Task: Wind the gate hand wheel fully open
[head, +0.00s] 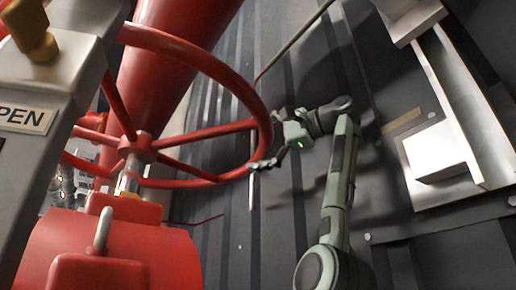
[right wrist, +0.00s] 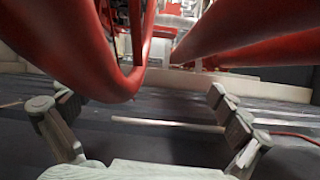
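The red gate hand wheel (head: 138,150), with its hub, spokes and round rim, stands tilted at the left of the head view. My right gripper (head: 266,140) is at the right side of the rim, one finger low beside it. In the right wrist view the gripper (right wrist: 140,96) is open, with fingers wide apart at left and right. The curved red rim (right wrist: 122,84) comes down between them, nearer the left finger. I cannot tell whether a finger touches the rim. My left gripper is not in view.
A large red pipe (head: 172,70) rises behind the wheel. Red pump housing (head: 105,245) lies below it. A grey post with an OPEN label (head: 27,117) is at the far left. White brackets (head: 440,150) are fixed at the right. Dark ribbed panelling lies behind my right arm.

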